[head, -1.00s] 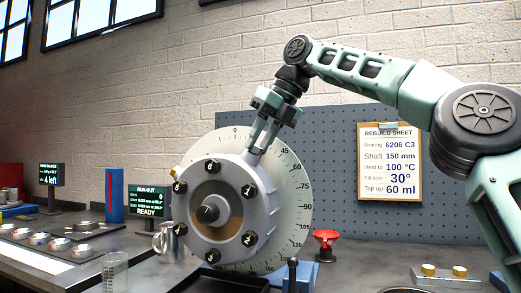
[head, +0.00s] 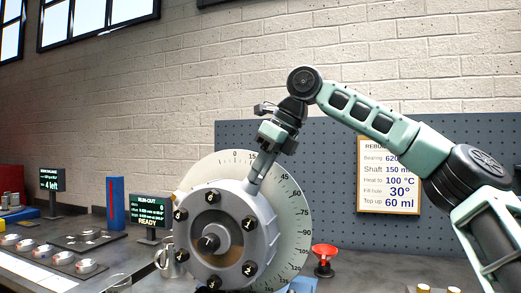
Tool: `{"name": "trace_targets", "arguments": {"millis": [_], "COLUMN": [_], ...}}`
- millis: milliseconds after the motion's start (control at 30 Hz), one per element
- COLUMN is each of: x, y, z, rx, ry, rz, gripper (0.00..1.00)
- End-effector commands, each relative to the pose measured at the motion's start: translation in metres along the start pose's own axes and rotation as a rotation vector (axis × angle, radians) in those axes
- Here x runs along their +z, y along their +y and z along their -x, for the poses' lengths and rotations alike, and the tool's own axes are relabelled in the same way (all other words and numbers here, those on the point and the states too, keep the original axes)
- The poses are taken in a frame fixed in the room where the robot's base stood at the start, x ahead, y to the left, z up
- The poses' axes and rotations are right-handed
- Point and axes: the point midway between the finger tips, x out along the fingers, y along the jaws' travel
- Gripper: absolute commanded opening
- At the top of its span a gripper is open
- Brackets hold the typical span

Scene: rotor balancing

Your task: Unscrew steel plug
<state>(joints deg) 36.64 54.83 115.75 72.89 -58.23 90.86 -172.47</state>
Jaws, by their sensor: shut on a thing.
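The grey rotor hub (head: 230,215) stands upright before a pale degree dial (head: 291,200). Black numbered bolts ring its face around a central shaft. My gripper (head: 256,180) comes down from above onto the hub's upper right rim, beside the 30 mark side of the dial. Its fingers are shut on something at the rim. The steel plug is too small and too covered by the fingers to make out.
A red funnel (head: 324,252) stands right of the dial. A metal jug (head: 168,262) is left of the hub. A rebuild sheet (head: 377,185) hangs on the pegboard (head: 340,170), partly behind my arm. Screens and small parts trays are at left.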

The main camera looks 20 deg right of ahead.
Motion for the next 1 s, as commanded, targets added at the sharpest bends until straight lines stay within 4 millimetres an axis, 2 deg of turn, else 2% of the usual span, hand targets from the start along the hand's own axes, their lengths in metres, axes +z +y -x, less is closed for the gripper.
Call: {"name": "trace_targets", "arguments": {"millis": [33,267,1000], "x": [0.0037,0.0039,0.0004], "y": [-0.0001,0.0011,-0.0018], "z": [0.0061,0.0082,0.0015], "rx": [0.004,0.002,-0.005], "ry": [0.004,-0.005,-0.006], "rz": [0.015,0.092,0.198], "gripper": [0.01,0.01,0.01]}}
